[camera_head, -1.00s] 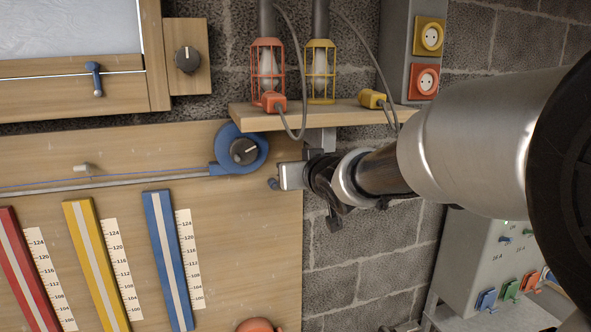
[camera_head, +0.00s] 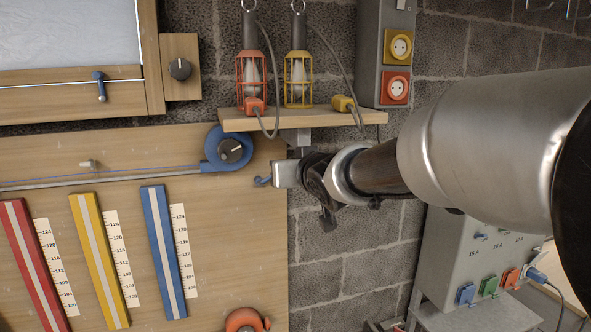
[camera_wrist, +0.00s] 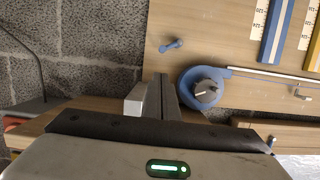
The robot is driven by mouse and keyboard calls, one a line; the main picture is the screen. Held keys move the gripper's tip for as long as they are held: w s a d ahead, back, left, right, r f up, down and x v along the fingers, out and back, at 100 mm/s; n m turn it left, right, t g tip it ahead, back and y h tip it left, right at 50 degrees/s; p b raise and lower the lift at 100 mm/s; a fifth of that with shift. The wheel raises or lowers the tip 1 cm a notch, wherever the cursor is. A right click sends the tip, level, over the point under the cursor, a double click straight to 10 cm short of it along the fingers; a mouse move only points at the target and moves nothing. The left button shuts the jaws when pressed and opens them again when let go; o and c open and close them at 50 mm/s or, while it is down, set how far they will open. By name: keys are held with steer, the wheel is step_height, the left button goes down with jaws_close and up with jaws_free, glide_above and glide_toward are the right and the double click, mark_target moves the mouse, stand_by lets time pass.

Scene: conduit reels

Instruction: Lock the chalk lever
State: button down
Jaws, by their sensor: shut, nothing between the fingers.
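The blue chalk reel (camera_head: 226,153) with a dark round knob is mounted on the wooden board, and it also shows in the wrist view (camera_wrist: 188,92). A small blue lever (camera_head: 262,182) sticks out of the board just below and right of the reel. In the wrist view the lever (camera_wrist: 173,45) lies nearly level, beyond my fingertips and slightly right of them. My gripper (camera_head: 281,174) is close to the lever's right side in the head view. Its fingers (camera_wrist: 160,80) are shut and empty. I cannot tell whether they touch the lever.
A wooden shelf (camera_head: 300,118) with two caged lamps is just above my gripper. Red, yellow and blue (camera_head: 163,250) strips hang below. An orange reel (camera_head: 245,321) sits lower on the board.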

steer(key=s+d+f+m+g+h, duration=0.1)
steer(key=s+d+f+g+h, duration=0.15)
steer(key=s+d, duration=0.4)
steer(key=s+d+f+m+g+h, duration=0.1)
steer(key=s+d+f+m+h, duration=0.15)
steer(key=s+d, duration=0.45)
steer(key=s+d+f+g, duration=0.1)
steer(key=s+f, duration=0.4)
steer(key=s, duration=0.5)
steer(key=s+d+f+g, duration=0.1)
steer(key=s+f+g, duration=0.3)
steer(key=s, duration=0.6)
steer(key=shift+f, duration=0.5)
